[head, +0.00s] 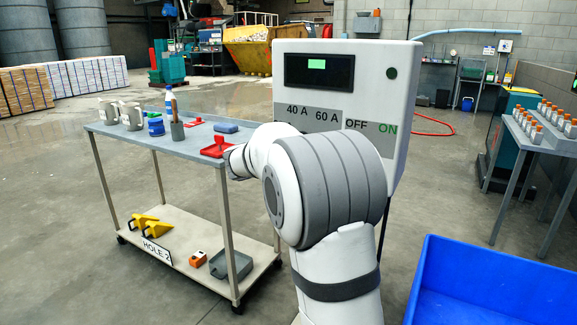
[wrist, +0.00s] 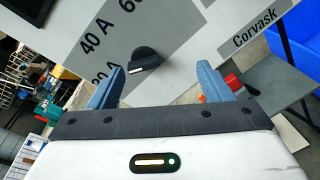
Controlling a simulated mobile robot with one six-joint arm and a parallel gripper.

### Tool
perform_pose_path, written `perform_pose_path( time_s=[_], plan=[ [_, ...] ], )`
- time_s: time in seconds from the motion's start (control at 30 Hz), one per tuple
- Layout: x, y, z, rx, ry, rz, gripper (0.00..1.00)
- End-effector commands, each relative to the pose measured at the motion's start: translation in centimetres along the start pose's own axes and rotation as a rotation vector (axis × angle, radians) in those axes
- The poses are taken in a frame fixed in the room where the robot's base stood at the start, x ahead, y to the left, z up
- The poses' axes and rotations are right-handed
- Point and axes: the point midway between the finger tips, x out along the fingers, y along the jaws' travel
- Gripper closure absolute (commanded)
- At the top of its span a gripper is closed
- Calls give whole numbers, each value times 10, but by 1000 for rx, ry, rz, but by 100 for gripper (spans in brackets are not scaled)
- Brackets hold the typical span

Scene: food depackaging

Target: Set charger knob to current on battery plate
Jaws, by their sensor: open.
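The charger (head: 400,90) is a white cabinet with a dark display showing a green block and a grey panel marked 40 A, 60 A, OFF and ON. In the head view my arm hides its knob and my gripper. In the wrist view the black knob (wrist: 147,57) sits on the grey panel (wrist: 185,25) and has a white mark on its near edge; the setting it points to is unclear. Labels 40 A, part of 60 A and a partly hidden label lie left of it. My gripper (wrist: 159,67) is open, its blue fingers spread either side of the knob. No battery plate with a readable current shows.
A grey table (head: 150,143) at left holds mugs, bottles and red items; its lower shelf holds a HOLE 2 sign (head: 157,251) and yellow pieces. A blue bin (head: 490,285) stands front right. A bench with several orange-capped bottles stands at right.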

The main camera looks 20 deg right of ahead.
Motion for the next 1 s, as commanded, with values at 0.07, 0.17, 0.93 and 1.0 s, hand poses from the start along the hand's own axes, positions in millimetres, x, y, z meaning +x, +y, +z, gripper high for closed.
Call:
perform_pose_path(
  time_s=[0.07, 0.17, 0.93, 1.0],
  plan=[
    [13, 4, -25, -71, -33, 58, 27],
    [20, 14, -35, -130, -62, 105, 27],
    [98, 32, -33, -159, -76, 130, 27],
    [99, 32, -33, -159, -76, 130, 27]
  ],
)
